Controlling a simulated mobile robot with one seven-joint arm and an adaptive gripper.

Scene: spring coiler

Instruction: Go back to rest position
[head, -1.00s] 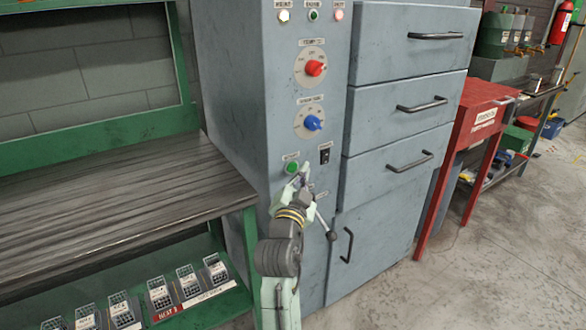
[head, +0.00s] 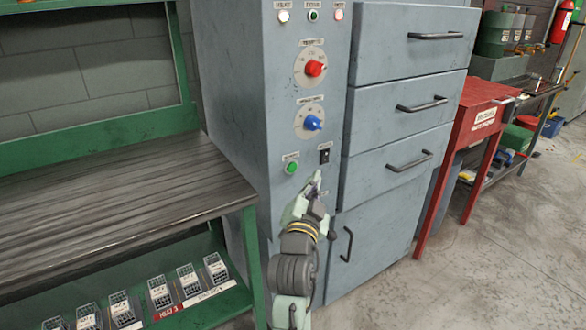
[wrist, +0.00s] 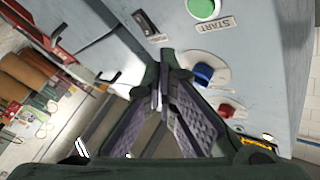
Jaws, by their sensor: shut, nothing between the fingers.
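My gripper (head: 317,178) is in front of the grey machine cabinet (head: 235,120), just below the green start button (head: 291,168) and the black rocker switch (head: 324,156). In the wrist view its fingers (wrist: 160,95) meet at the tips and hold nothing. The green button (wrist: 204,9) with its START label shows at the top of that view, apart from the fingers. The blue knob (wrist: 203,74) and the red knob (wrist: 227,110) show to the right of the fingers. My arm hides part of the lower panel.
A wooden-topped green bench (head: 100,195) stands at left, with several small bins (head: 160,290) on its lower shelf. Grey drawers (head: 405,100) with protruding handles are right of the panel. A red table (head: 480,110) stands farther right. The floor (head: 480,280) at lower right is clear.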

